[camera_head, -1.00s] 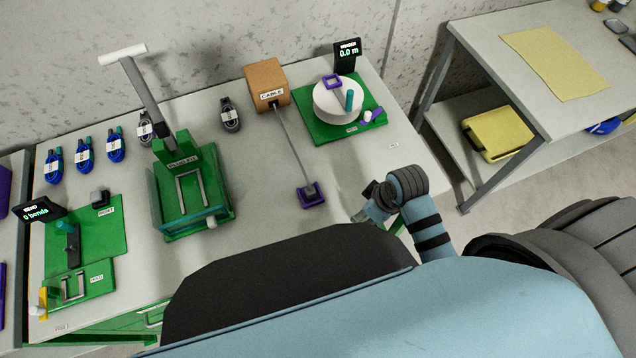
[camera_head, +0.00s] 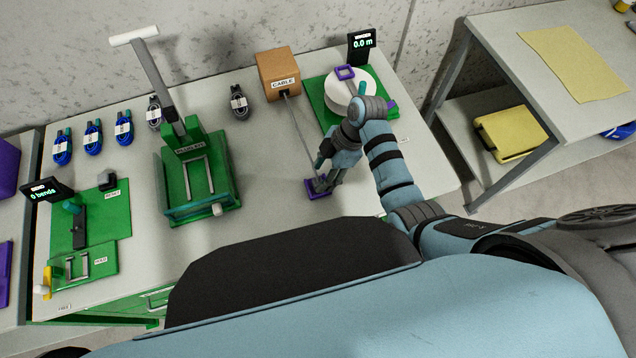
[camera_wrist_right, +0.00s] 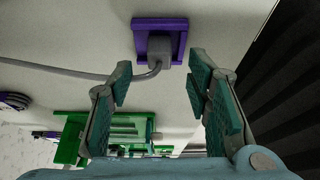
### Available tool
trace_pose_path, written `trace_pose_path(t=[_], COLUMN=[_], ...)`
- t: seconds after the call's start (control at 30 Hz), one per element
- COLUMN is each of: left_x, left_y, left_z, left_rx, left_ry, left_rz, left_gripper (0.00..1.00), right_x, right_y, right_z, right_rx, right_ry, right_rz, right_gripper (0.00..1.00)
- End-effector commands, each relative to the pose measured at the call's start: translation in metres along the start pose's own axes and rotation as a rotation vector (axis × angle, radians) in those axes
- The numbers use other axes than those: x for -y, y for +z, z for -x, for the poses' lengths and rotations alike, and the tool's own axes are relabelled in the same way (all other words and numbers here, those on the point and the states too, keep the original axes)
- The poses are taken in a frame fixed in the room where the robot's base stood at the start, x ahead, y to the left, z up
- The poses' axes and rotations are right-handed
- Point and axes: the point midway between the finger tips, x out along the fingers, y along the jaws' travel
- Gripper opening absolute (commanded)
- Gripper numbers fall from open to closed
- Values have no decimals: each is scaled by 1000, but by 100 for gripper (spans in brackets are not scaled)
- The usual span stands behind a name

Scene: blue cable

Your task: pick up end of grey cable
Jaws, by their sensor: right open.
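The grey cable (camera_head: 301,133) runs from the cardboard box marked CABLE (camera_head: 279,73) across the table to a purple holder (camera_head: 313,192). Its grey end (camera_wrist_right: 158,49) sits in the purple holder in the right wrist view (camera_wrist_right: 171,25), with the cable (camera_wrist_right: 62,70) bending away to the left. My right gripper (camera_head: 319,184) is at the holder in the head view. In the right wrist view the gripper (camera_wrist_right: 161,75) is open, its teal-padded fingers apart and the cable end beyond and between them. My left gripper is not in view.
A green winder base with a white drum (camera_head: 345,88) stands right of the box, close to my right arm. Blue cable coils (camera_head: 93,134) lie further left. Bare table lies between press and holder.

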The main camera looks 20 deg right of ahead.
Motion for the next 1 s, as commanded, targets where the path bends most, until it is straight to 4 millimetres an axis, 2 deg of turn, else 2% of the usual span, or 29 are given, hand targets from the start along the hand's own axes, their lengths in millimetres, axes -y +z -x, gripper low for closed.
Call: trace_pose_path(t=[0.03, 0.13, 0.37, 0.6, 0.87, 1.0], left_x=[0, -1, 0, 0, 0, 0], left_y=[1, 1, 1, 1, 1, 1], left_z=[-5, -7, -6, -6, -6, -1], left_rx=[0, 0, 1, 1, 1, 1], left_ry=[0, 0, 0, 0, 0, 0], left_rz=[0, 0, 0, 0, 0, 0], left_gripper=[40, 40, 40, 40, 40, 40], right_x=[0, 0, 0, 0, 0, -1], right_y=[1, 1, 1, 1, 1, -5], right_z=[-12, -26, -27, -26, -26, -12], right_rx=[-1, 0, 1, 1, 1, 1], right_ry=[-3, -1, 1, 1, 1, 3], right_rz=[-1, -1, -1, -1, -1, 0], right_gripper=[45, 45, 43, 5, 4, 4])
